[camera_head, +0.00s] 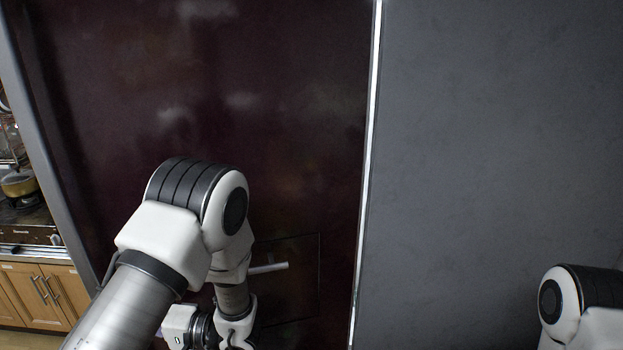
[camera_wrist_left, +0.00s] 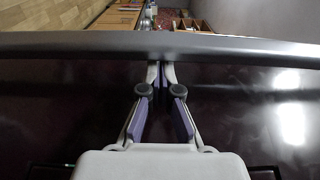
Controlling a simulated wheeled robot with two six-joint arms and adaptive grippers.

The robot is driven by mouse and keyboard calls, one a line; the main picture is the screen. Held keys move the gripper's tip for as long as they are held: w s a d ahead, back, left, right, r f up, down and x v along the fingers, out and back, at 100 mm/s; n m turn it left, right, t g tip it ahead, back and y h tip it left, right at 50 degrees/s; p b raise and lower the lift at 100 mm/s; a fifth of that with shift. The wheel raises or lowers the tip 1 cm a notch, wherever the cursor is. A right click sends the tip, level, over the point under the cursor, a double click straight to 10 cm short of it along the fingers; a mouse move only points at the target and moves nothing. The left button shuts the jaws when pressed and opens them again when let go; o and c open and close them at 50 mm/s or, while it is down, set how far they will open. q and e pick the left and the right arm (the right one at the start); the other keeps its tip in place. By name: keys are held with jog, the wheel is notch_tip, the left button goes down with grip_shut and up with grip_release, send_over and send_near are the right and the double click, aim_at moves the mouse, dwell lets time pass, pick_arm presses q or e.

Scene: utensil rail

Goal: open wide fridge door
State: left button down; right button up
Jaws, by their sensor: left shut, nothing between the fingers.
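The fridge door (camera_head: 290,110) is a tall, glossy dark maroon panel filling the left and middle of the head view. A grey edge (camera_head: 42,165) runs down its left side. My left arm reaches across the front of the door, and its wrist hides part of the lower door. In the left wrist view my left gripper (camera_wrist_left: 162,80) is shut and empty, with its fingers at the door's grey edge strip (camera_wrist_left: 70,43). The strip crosses the view at the fingers' far end; I cannot tell whether they touch it. My right gripper is out of view.
A plain grey surface (camera_head: 490,140) fills the right side, beyond a bright vertical strip (camera_head: 368,150). At the left are wooden cabinets (camera_head: 35,292) and a pot (camera_head: 19,184) on a stove. My right arm shows at the lower right.

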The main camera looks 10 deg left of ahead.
pick_arm(q)
jog(key=shift+d, duration=0.1)
jog(key=w+d, duration=0.1)
jog(key=d, duration=0.6)
jog(key=shift+d, duration=0.15)
dwell(0.4)
